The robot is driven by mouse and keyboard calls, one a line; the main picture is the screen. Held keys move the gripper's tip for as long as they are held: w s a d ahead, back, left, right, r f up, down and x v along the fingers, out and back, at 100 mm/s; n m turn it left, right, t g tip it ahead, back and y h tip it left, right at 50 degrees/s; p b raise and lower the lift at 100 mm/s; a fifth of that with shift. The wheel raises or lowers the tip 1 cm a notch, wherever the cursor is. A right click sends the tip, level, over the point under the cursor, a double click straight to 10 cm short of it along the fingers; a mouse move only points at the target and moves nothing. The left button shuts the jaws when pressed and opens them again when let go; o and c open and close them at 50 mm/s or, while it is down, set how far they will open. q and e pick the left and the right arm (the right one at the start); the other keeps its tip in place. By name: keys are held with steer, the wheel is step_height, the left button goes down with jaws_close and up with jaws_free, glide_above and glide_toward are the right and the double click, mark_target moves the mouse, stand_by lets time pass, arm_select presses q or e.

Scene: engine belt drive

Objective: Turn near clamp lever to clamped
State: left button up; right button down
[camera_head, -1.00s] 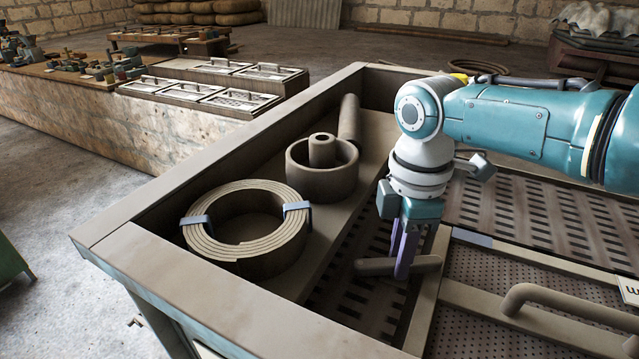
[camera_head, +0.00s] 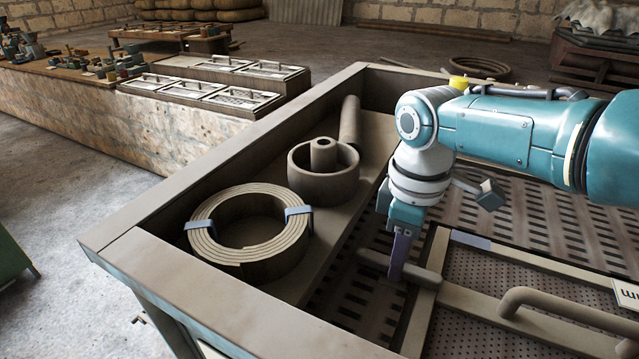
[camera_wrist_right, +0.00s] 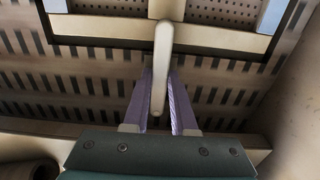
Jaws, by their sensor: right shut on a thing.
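The near clamp lever is a short grey-brown bar (camera_head: 426,276) at the left edge of the framed panel, above the slotted floor of the large bin. In the head view it slants, its right end nearer the viewer. My right gripper (camera_head: 397,274) points down with its purple fingers at the lever. In the right wrist view the pale lever (camera_wrist_right: 161,65) runs between the two purple fingers (camera_wrist_right: 160,105), which are shut on it. The fingers hide part of the lever in the head view. My left gripper is not in view.
A belt coil with blue clips (camera_head: 250,262), a round pulley (camera_head: 323,186) and a cylinder (camera_head: 350,122) lie on the bin's left ledge. A curved handle (camera_head: 570,303) rises from the panel at right. The bin's rim (camera_head: 215,150) stands high around them.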

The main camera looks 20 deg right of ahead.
steer(key=c, duration=0.7)
jaws_free()
steer(key=shift+r, duration=0.35)
step_height(320, 180, up, 9)
steer(key=p, duration=0.3)
steer(key=shift+r, duration=0.15)
